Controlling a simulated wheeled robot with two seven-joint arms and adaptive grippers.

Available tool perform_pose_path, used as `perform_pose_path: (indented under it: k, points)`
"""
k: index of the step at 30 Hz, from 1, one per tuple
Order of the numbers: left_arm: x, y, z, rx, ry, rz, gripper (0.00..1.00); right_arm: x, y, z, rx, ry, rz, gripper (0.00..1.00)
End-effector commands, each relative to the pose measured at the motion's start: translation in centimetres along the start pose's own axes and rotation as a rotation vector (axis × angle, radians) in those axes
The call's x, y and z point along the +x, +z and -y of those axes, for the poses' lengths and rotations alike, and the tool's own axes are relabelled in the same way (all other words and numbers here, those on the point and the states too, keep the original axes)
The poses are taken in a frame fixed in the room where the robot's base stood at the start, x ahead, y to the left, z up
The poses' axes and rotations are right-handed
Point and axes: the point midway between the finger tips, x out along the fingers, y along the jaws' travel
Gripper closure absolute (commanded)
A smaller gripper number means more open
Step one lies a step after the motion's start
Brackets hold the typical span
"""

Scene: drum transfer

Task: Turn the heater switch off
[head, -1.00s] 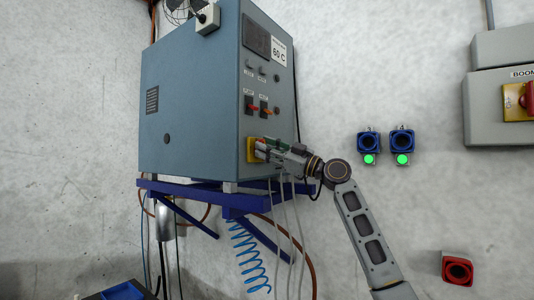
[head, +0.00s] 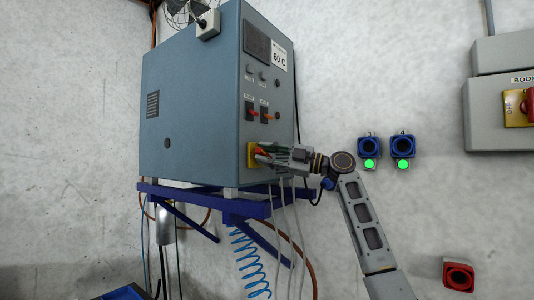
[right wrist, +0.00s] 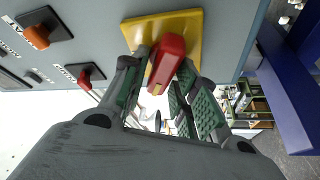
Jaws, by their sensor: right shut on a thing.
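The heater is a blue-grey cabinet (head: 190,110) on the wall. Its heater switch is a red handle (right wrist: 167,62) on a yellow plate (right wrist: 188,24), low on the cabinet's front; the yellow plate also shows in the head view (head: 252,155). My right gripper (head: 265,153) is at the plate, shut on the red handle. In the right wrist view its green-padded fingers (right wrist: 160,80) lie on either side of the handle, which looks tilted relative to the plate's edges. My left gripper is not in view.
Two orange-red switches (head: 258,114) sit above on the same front, under a 60 C label (head: 279,56). A blue shelf bracket (head: 205,198), hanging cables and a blue coiled hose (head: 247,262) are below.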

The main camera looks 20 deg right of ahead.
Motion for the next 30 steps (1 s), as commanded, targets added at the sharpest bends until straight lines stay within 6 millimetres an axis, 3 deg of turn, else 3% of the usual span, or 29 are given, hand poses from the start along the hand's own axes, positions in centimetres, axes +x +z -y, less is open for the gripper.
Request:
perform_pose_path:
  k: [16, 30]
  points:
    - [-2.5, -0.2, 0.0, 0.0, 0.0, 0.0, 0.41, 0.0, 0.0, 0.1, -0.351, -0.149, 0.0, 0.95]
    - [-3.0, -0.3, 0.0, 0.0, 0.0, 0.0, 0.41, 0.0, 0.1, 0.4, -0.453, -0.192, 0.0, 0.95]
